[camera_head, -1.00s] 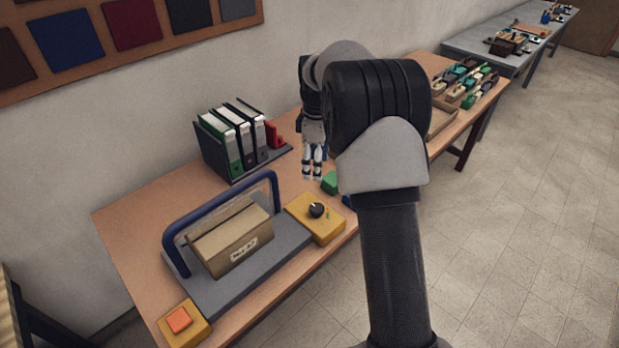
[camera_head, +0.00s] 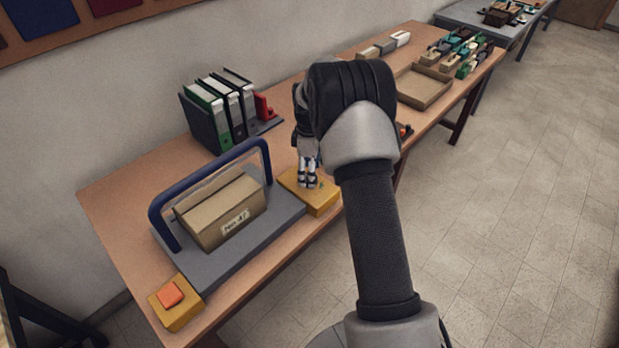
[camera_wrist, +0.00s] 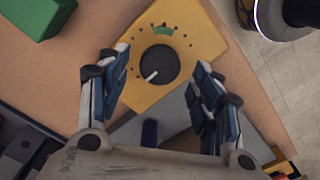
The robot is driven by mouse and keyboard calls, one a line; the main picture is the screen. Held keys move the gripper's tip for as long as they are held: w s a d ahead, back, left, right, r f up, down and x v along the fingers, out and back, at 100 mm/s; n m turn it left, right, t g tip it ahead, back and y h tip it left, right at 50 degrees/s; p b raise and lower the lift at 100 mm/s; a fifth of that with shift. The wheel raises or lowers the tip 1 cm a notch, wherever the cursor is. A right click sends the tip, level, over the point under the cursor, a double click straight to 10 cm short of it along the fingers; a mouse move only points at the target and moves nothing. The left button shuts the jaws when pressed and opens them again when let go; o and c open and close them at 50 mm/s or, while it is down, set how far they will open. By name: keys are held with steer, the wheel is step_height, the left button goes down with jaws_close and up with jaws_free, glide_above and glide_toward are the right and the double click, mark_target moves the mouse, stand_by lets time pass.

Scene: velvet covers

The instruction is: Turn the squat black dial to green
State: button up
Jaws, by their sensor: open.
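The squat black dial (camera_wrist: 159,65) sits on a yellow box (camera_wrist: 190,28) and shows in the wrist view. A white pointer line on it aims to the lower left. A green arc mark (camera_wrist: 163,30) lies on the box near the top of the dial, with small dark marks around. My gripper (camera_wrist: 160,78) is open, one finger on each side below the dial, with gaps between fingers and dial. In the head view my gripper (camera_head: 308,184) is over the yellow box (camera_head: 322,203) and hides the dial.
Left of the box, a grey base (camera_head: 235,246) carries a blue arched handle (camera_head: 204,178) and a cardboard box (camera_head: 222,212). An orange button (camera_head: 170,294) is at the table's front corner. Binders (camera_head: 222,112) stand behind. A green block (camera_wrist: 38,14) lies near the box.

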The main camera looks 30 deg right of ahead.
steer(key=shift+f, duration=0.95)
steer(key=c, duration=1.1)
